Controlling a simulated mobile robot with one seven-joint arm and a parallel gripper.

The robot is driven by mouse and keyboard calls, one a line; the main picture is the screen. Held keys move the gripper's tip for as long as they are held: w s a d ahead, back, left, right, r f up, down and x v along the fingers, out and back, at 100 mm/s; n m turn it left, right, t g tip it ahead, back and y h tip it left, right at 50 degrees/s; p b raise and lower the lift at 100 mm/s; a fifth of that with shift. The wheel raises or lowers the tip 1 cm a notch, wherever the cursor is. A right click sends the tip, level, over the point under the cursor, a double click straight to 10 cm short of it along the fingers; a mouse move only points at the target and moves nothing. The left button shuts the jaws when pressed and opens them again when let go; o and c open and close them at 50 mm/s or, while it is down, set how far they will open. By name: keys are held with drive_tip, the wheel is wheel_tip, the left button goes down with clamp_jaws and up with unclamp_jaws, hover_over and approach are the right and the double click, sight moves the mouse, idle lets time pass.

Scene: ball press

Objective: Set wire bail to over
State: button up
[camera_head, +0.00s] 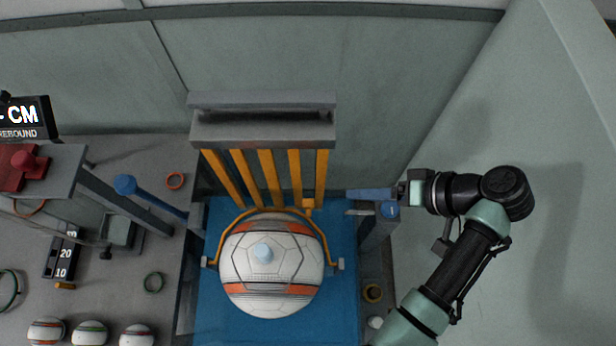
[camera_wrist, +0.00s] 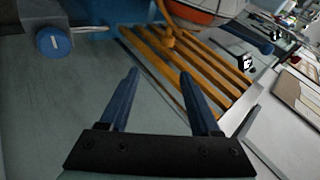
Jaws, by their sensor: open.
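The wire bail (camera_head: 318,230) is a thin orange hoop hinged at both sides of the white-and-orange ball (camera_head: 285,268). Its arch runs along the far side of the ball, next to the orange slats, and does not cross the ball's top. A small orange tab (camera_head: 308,203) shows near the arch's right part. My gripper (camera_head: 348,202) is open and empty, right of the bail and apart from it, with its blue fingers pointing left. In the wrist view, the open fingers (camera_wrist: 159,73) have the slats beyond them and part of the ball (camera_wrist: 200,10) above.
Orange slats (camera_head: 268,180) rise behind the ball to a grey crossbar (camera_head: 263,130). A grey post with a blue cap (camera_head: 389,210) stands close to my gripper. The ball sits over a blue base (camera_head: 345,305). Small balls (camera_head: 90,334) and a green ring (camera_head: 153,282) lie at left.

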sight(313, 204)
drive_tip(key=shift+g+y, duration=0.3)
drive_tip(key=b+x, duration=0.2)
drive_tip(key=x, duration=0.2)
drive_tip(key=s+b+x, duration=0.1)
drive_tip(key=b+x, duration=0.2)
drive_tip(key=x, duration=0.1)
drive_tip(key=b+x, duration=0.2)
drive_tip(key=x, duration=0.2)
drive_tip(key=shift+s+a+r, duration=0.1)
drive_tip(key=shift+s+a, duration=0.05)
drive_tip(key=shift+s, duration=0.05)
drive_tip(key=shift+x, duration=0.9)
clamp_jaws()
